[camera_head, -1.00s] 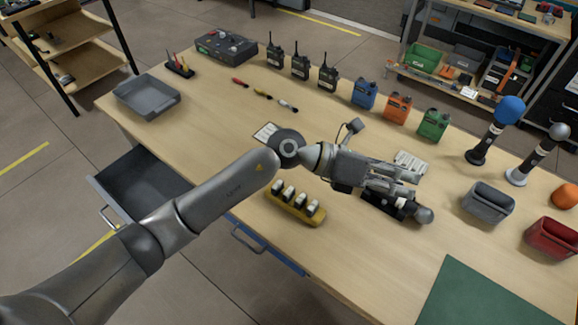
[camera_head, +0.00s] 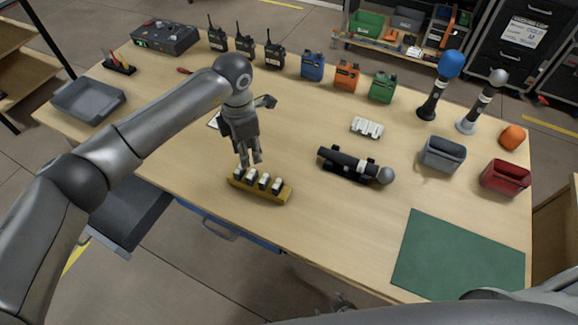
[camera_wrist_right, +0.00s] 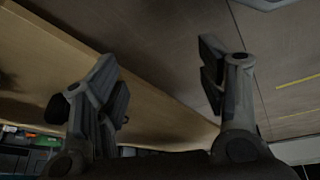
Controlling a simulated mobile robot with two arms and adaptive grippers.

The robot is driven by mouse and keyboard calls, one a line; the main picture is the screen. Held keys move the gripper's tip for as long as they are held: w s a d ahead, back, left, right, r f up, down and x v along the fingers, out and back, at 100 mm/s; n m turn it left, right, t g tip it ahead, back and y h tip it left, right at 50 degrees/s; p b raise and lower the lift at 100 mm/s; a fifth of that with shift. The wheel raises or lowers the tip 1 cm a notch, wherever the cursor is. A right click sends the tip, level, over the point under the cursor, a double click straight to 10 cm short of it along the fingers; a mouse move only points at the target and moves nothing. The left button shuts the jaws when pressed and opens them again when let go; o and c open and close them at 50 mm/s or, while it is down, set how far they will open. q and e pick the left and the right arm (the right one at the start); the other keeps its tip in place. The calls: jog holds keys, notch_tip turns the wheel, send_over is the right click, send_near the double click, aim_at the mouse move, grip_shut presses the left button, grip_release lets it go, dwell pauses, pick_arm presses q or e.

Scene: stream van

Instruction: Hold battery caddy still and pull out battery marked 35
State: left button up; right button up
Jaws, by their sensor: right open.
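The yellow battery caddy (camera_head: 244,189) stands near the table's front edge, left of centre. It holds several white-topped dark batteries (camera_head: 263,181) in a row; I cannot read their numbers, so I cannot pick out 35. My left gripper (camera_head: 250,164) points down at the caddy's left half, its fingertips close to the battery tops. Whether it touches them, or is open or shut, I cannot tell. My right gripper (camera_wrist_right: 163,80) is open and empty in the right wrist view, its fingers wide apart near the table's edge, with floor behind.
A dark microphone on a cradle (camera_head: 350,165) lies right of the caddy, with a white battery pack (camera_head: 367,127) behind it. A green mat (camera_head: 458,255) covers the front right. Grey (camera_head: 443,154) and red bins (camera_head: 506,178) stand right. An open drawer (camera_head: 130,213) juts out at left.

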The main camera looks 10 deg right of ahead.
jog(key=w+a+r+n+t+y, duration=0.2)
jog(key=w+a+r, duration=0.3)
jog(key=a+r, duration=0.15)
jog(key=w+a+r+n+t+y, duration=0.1)
jog(key=w+a+r+n+y, duration=0.1)
jog(key=w+a+r, duration=0.45)
jog(key=s+a+r+n+y, duration=0.2)
jog(key=a+r+n+y, duration=0.35)
jog(key=a+r, duration=0.85)
notch_tip(320, 180, up, 17)
jog(key=n+g+h, duration=0.5)
jog(key=n+h, duration=0.2)
jog(key=n, duration=2.6)
send_over(280, 185)
jog(key=s+d, duration=0.2)
jog(key=d, duration=0.1)
jog(key=shift+m, duration=0.25)
jog(key=x, duration=1)
jog(key=shift+w+f, duration=0.25)
